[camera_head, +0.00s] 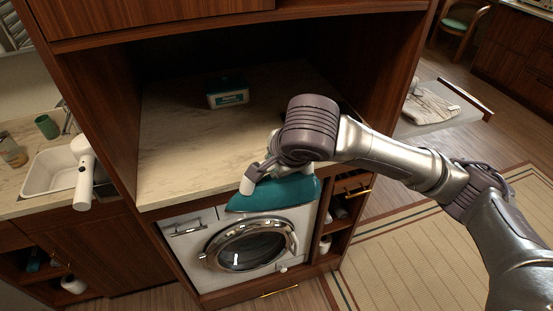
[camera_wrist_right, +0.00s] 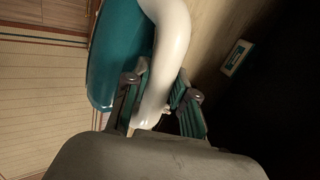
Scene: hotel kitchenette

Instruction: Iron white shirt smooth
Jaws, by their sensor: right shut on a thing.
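My right gripper (camera_head: 262,170) is shut on the handle of a teal and white iron (camera_head: 275,195). It holds the iron in front of the counter edge, above the washing machine. In the right wrist view, the iron's white handle (camera_wrist_right: 168,55) passes between the fingers (camera_wrist_right: 160,95), with the teal body (camera_wrist_right: 112,60) beside it. A whitish cloth, which looks like the white shirt (camera_head: 432,106), lies on a grey board (camera_head: 452,125) at the right, well apart from the iron. Its smoothness is too small to tell.
A teal and white box (camera_head: 228,92) stands on the counter (camera_head: 180,150) inside a wooden alcove; the counter is otherwise mostly clear. A washing machine (camera_head: 245,245) sits below. A sink (camera_head: 52,172) is at left, a rug (camera_head: 440,245) at right. A wooden side panel separates alcove from board.

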